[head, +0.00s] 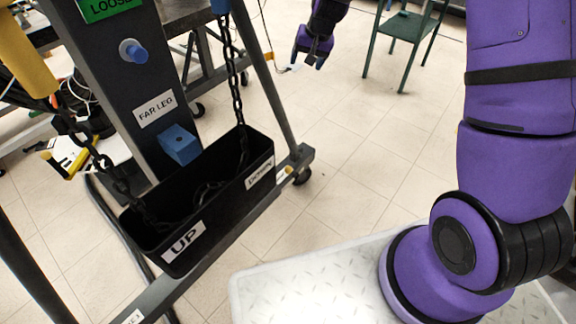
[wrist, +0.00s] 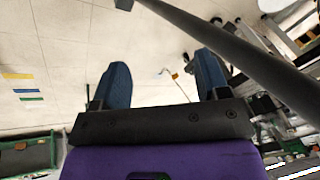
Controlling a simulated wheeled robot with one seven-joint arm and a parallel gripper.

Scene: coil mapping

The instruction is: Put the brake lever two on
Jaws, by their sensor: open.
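My gripper (head: 313,48) hangs at the top middle of the head view, above the floor and away from the frame. The dark frame's base rail (head: 232,232) runs from lower left to a black caster (head: 301,176). A small yellowish part (head: 283,172) sits by that caster and may be a brake lever; its position and label cannot be read. A cut-off label (head: 132,317) ending in "KE1" is on the rail's near end.
A black bin (head: 228,205) marked UP and DOWN hangs from chains beside the post labelled FAR LEG (head: 160,125). A blue block (head: 179,145) is on the post. A green chair (head: 405,30) stands behind.

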